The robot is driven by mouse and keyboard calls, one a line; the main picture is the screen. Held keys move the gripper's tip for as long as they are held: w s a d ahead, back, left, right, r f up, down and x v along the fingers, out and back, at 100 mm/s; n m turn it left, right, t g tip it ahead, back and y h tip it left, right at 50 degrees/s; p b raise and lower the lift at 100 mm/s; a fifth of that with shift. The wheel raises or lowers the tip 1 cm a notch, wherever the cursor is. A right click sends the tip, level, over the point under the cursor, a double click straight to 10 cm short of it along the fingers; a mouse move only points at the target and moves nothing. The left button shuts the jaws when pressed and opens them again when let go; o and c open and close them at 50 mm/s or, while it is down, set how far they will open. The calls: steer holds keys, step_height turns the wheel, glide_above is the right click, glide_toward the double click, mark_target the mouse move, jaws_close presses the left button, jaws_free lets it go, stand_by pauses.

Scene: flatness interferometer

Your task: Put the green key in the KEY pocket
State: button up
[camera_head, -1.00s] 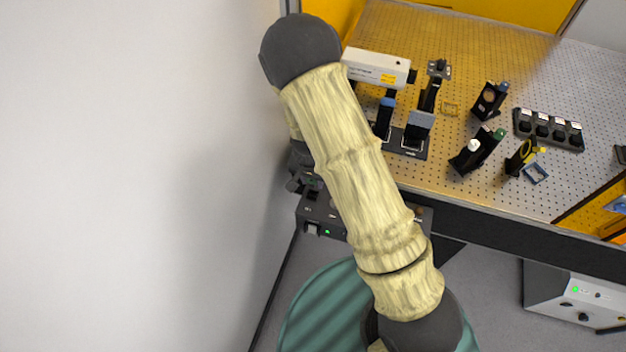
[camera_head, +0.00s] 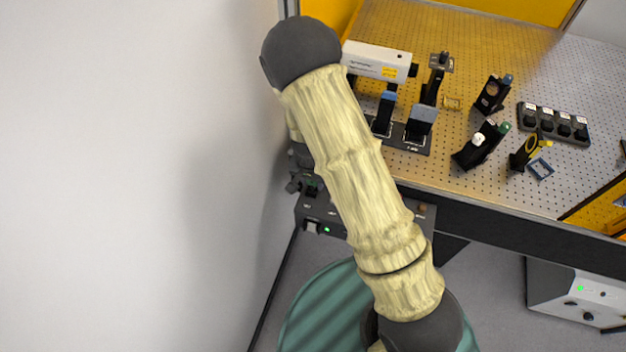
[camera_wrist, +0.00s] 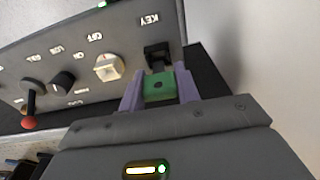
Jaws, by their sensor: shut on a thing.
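The green key (camera_wrist: 159,86) is a small green block with a dark round spot, seen in the wrist view. My gripper (camera_wrist: 160,83) is shut on it, with one purple finger on each side. The KEY pocket (camera_wrist: 157,53) is a black recess in the grey control panel (camera_wrist: 125,95), just beneath the printed word KEY. The key's far edge is at or very near the pocket's near side in the picture. I cannot tell whether it touches or enters it. In the head view my arm covers part of the panel (camera_head: 316,218).
A cream knob (camera_wrist: 108,68), a black knob (camera_wrist: 63,81) and a red-tipped lever (camera_wrist: 29,122) stand left of the pocket. A pale wall (camera_head: 140,150) is close on the left. The perforated optical table (camera_head: 490,185) carries several mounts and a white laser box (camera_head: 375,60).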

steer(key=shift+f+b, duration=0.55)
steer(key=shift+f, duration=0.35)
steer(key=shift+s+a, duration=0.1)
steer(key=shift+s, duration=0.1)
steer(key=o, duration=1)
steer(key=shift+r, duration=0.1)
steer(key=shift+w+r+p, duration=0.1)
steer(key=shift+r+p, duration=2.95)
steer(key=shift+r, duration=0.35)
